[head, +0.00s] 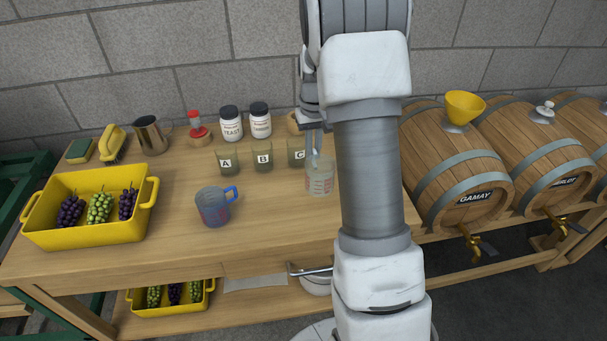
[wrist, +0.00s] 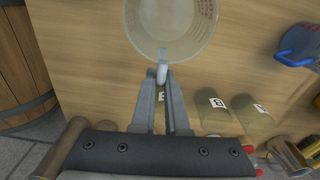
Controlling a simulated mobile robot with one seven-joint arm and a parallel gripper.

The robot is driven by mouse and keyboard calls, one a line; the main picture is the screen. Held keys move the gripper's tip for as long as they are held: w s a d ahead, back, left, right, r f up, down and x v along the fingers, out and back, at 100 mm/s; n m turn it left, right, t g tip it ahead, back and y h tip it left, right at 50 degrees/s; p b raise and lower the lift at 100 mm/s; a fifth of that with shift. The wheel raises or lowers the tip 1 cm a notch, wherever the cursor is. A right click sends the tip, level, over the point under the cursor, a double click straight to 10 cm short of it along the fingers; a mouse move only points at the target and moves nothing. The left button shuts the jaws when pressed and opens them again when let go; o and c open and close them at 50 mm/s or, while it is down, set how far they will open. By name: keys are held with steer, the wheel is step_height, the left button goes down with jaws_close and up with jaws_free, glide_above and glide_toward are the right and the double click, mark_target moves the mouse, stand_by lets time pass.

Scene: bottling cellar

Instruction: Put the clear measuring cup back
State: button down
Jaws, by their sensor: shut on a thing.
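The clear measuring cup (head: 320,182) with red markings is upright over the right part of the wooden table, in front of glass C. In the wrist view the clear measuring cup (wrist: 172,40) fills the top middle. The fingers show closely in the wrist view (wrist: 163,78). I cannot tell whether the cup's base touches the table. My arm hides part of the area to its right.
A blue measuring cup (head: 213,207) stands to the left. Glasses A (head: 228,163), B (head: 264,160) and C (head: 296,155) stand behind in a row. A yellow crate of grapes (head: 95,236) is at far left. Barrels (head: 455,165) stand right of the table. The table's front middle is clear.

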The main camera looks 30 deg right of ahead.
steer(key=shift+s+a+f, duration=0.1)
steer(key=shift+a+f, duration=0.4)
steer(key=shift+f, duration=0.45)
steer(key=shift+a+f, duration=0.45)
steer(key=shift+f, duration=0.55)
steer(key=shift+s+a+f, duration=0.1)
steer(key=shift+a+f, duration=0.4)
steer(key=shift+f, duration=0.45)
steer(key=shift+b, duration=0.3)
steer(key=shift+f, duration=0.15)
steer(key=c, duration=0.9)
jaws_free()
